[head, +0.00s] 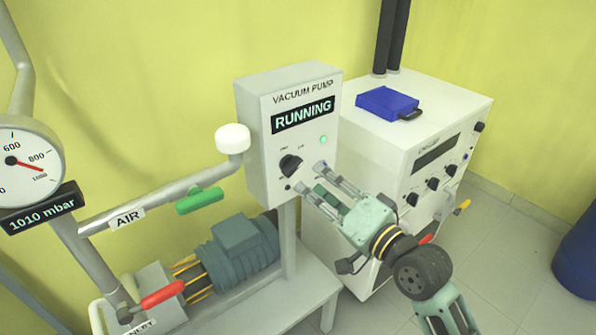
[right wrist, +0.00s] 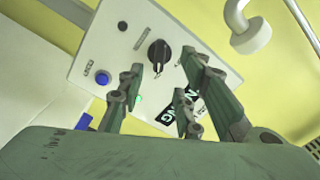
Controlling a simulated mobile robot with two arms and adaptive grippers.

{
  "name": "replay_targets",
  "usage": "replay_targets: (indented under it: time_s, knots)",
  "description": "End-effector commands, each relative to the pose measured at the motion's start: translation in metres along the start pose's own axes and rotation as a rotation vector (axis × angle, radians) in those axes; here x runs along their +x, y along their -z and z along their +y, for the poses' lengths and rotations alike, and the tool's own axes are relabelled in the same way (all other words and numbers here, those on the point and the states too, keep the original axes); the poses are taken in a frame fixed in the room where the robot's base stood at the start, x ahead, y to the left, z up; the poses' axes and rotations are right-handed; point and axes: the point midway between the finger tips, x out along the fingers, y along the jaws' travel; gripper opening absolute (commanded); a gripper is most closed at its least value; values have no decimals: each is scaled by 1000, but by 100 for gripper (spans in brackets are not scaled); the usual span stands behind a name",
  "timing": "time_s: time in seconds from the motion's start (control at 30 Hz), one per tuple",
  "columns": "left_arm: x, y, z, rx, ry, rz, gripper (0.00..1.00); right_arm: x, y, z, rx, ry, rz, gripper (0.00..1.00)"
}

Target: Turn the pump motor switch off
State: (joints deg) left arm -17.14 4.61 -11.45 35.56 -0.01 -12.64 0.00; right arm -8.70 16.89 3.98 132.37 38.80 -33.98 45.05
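The vacuum pump control box (head: 258,140) is a pale box on a post. Its display (head: 303,115) reads RUNNING, and a small green light (head: 323,139) glows below it. The black rotary switch knob (head: 290,165) is on the lower front; it also shows in the right wrist view (right wrist: 159,53). My right gripper (head: 312,180) is open and empty, with its fingers pointing at the box just right of the knob. In the right wrist view its fingers (right wrist: 155,85) are spread with the knob ahead, apparently not between the tips. My left gripper is not in view.
The pump motor (head: 238,252) sits below the box. A pipe with green (head: 199,200) and red (head: 162,294) valve handles runs left, with a gauge (head: 25,160) reading 1010 mbar. A white cabinet (head: 440,110) carrying a blue case (head: 388,103) stands right.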

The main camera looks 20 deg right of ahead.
Motion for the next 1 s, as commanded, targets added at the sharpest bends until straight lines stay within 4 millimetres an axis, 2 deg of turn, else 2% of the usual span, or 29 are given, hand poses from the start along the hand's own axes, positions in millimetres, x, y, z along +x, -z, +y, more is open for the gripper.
replay_targets:
  time_s: [0.2,0.4,0.77,1.0]
  knots:
    - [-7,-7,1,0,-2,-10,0,37,2,-2,-1,1,2,32]
    - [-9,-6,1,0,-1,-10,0,61,1,0,-1,-1,1,32]
    - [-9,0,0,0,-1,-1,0,68,0,1,-4,-2,0,32]
    - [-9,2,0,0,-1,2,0,68,0,1,-4,-2,1,12]
